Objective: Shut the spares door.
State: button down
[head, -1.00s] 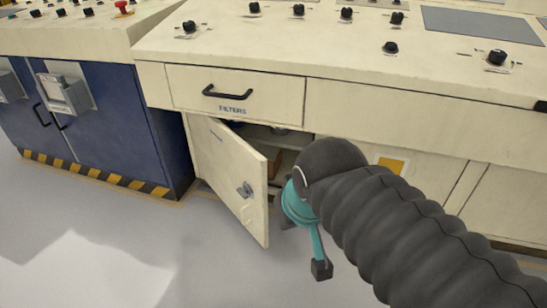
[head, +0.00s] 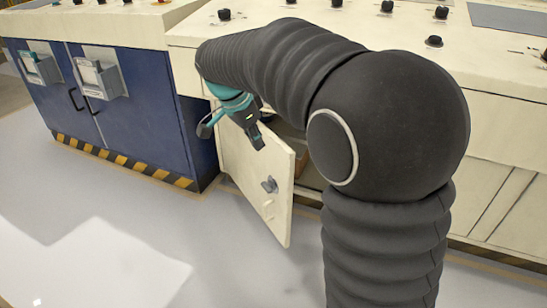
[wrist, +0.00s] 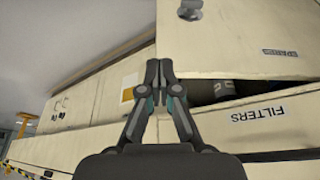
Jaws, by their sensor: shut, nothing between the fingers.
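The cream spares door (head: 254,195) stands ajar below the filters drawer, swung out toward me with its free edge to the right. A grey latch (head: 270,185) sits near that edge. In the wrist view the door (wrist: 235,30) fills the upper right, with its label (wrist: 280,53) and latch (wrist: 190,10) showing. My gripper (head: 257,140) is shut and empty at the door's upper part, on its outer side. In the wrist view its fingertips (wrist: 159,68) overlap the door's edge. I cannot tell whether they touch it.
The filters drawer (wrist: 250,120) is right beside my gripper in the wrist view. A blue cabinet (head: 140,125) with a striped base stands left of the door. Console knobs (head: 434,41) line the worktop above. The floor (head: 190,240) in front is clear.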

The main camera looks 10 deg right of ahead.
aim_at(278, 159)
jog(key=shift+m, duration=0.4)
jog(key=shift+w+d+f+b, duration=0.25)
jog(key=shift+w+d+f, duration=0.45)
jog(key=shift+d+f, duration=0.7)
jog(key=shift+w+d+f+b, duration=0.3)
jog(key=shift+w+d+f, duration=0.4)
jog(key=shift+f, duration=1.25)
jog(key=shift+w+d+f+b, duration=0.25)
jog(key=shift+w+d+f, duration=0.4)
jog(key=shift+d+f, duration=0.8)
jog(key=shift+a+f, duration=0.25)
jog(key=shift+a, duration=0.05)
